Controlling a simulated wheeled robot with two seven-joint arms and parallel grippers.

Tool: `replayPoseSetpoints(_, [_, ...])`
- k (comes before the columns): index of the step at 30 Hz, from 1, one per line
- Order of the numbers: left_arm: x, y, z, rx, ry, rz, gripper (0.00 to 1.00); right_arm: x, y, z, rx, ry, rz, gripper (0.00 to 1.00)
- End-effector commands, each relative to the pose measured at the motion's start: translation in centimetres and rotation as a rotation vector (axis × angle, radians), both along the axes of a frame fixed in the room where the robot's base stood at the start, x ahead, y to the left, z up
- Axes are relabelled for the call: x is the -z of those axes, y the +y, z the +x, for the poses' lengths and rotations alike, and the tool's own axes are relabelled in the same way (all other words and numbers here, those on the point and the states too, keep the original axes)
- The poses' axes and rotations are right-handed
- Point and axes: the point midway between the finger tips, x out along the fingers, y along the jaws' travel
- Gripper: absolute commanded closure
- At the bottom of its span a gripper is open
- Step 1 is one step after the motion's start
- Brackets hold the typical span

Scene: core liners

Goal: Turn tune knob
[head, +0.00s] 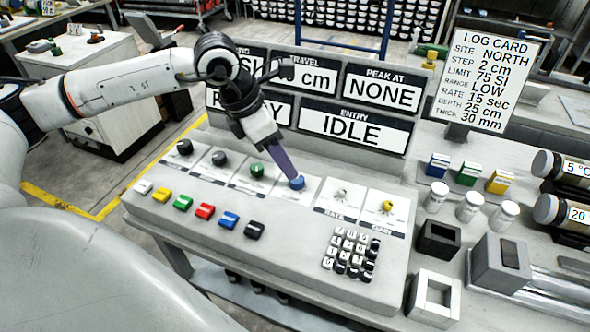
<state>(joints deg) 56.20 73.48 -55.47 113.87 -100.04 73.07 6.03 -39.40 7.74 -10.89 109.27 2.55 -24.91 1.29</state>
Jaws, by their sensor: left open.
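A row of round knobs runs along the back of the sloped grey console (180,215): a black knob (184,147), a dark grey knob (219,158), a green knob (257,169) and a blue knob (297,183). Their small labels are too blurred to read, so I cannot tell which is the tune knob. My left gripper (286,165) comes down from the upper left, open, with its purplish finger just above and behind the blue knob. I cannot tell whether it touches the knob. My right gripper is not in view.
Colored push buttons (204,211) and a keypad (350,252) lie in front of the knobs. A silver knob (341,194) and a yellow knob (388,206) are to the right. The display panel (354,131) behind reads IDLE. A log card (486,80) stands at the right.

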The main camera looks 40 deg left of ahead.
Motion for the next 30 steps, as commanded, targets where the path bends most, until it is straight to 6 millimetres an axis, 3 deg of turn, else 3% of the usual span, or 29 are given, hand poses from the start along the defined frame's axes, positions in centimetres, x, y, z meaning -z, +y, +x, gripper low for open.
replayPoseSetpoints(9, [4.9, -1.2, 1.7, 0.002, 0.002, -0.003, 0.54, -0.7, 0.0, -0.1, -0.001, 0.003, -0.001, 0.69])
replayPoseSetpoints(22, [6.2, -1.4, 2.2, 0.002, -0.001, -0.002, 0.54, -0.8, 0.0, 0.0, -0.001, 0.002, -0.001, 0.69])
replayPoseSetpoints(23, [6.2, -1.4, 2.2, 0.002, 0.000, -0.003, 0.56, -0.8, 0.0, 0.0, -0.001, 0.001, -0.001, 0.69])
replayPoseSetpoints(30, [6.1, -1.4, 2.2, 0.002, 0.000, -0.003, 0.95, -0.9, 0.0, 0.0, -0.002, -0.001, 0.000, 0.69])
